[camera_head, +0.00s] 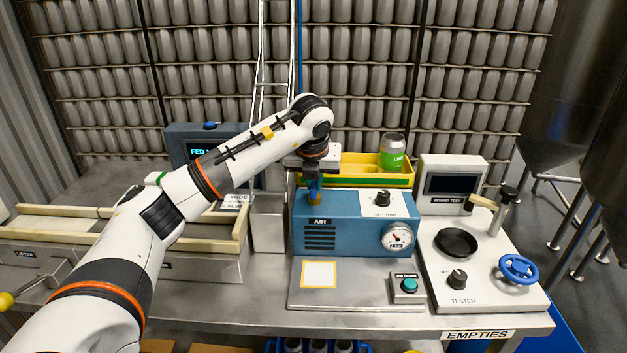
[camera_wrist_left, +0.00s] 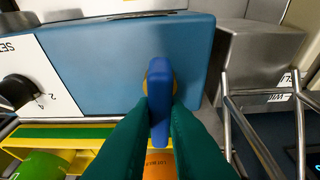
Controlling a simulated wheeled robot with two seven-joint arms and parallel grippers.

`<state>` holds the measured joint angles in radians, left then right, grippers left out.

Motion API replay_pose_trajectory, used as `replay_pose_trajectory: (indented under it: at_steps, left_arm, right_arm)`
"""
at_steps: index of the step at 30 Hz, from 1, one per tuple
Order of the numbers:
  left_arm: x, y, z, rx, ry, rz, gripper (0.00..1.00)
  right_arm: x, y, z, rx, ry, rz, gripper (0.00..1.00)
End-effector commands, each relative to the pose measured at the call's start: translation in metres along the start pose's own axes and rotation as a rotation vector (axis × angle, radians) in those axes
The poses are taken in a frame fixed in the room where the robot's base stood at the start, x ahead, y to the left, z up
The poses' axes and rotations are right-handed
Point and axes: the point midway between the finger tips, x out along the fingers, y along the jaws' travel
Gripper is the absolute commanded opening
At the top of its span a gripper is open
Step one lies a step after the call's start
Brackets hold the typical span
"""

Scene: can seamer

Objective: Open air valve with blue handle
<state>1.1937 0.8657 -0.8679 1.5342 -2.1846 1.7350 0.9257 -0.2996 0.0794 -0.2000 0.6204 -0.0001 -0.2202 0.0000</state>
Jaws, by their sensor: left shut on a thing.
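The blue handle (camera_wrist_left: 158,88) of the air valve stands over a brass-coloured base on top of the blue air box (camera_wrist_left: 110,60). In the head view the air box (camera_head: 345,235) carries an AIR label and a round gauge (camera_head: 397,236). My left gripper (camera_head: 314,180) reaches down to the box's top left from above. In the wrist view the teal fingers of my left gripper (camera_wrist_left: 159,112) are shut on the handle, one on each side. In the head view the handle is mostly hidden by the gripper. My right gripper is not in view.
A yellow tray (camera_head: 345,180) with a green can (camera_head: 392,152) stands behind the box. The tester (camera_head: 478,260) with a blue wheel (camera_head: 518,268) is on the right. A green button box (camera_head: 408,288) is in front. A metal post stands close left of the box.

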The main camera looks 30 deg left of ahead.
Motion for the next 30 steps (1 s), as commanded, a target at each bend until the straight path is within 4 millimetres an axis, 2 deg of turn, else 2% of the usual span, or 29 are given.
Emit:
replay_pose_trajectory:
  at_steps: [8, 21, 22, 25, 30]
  left_arm:
    - [-0.0003, 0.0004, -0.0004, -0.063, 0.000, -0.025, 0.00]
    - [-0.0003, 0.0000, -0.0005, -0.071, 0.000, -0.028, 0.00]
    - [-0.0003, 0.0000, -0.0005, -0.071, 0.000, -0.028, 0.16]
    - [-0.0003, 0.0001, -0.0005, -0.070, 0.000, -0.028, 0.32]
    - [-0.0002, 0.0002, -0.0003, -0.069, 0.000, -0.028, 0.35]
  right_arm:
    - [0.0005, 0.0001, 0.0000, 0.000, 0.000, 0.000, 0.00]
    - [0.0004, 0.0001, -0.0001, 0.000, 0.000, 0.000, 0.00]
    - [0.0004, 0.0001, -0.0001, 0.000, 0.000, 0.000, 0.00]
    - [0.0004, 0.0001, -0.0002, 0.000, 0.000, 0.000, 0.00]
    - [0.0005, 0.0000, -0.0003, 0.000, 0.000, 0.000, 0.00]
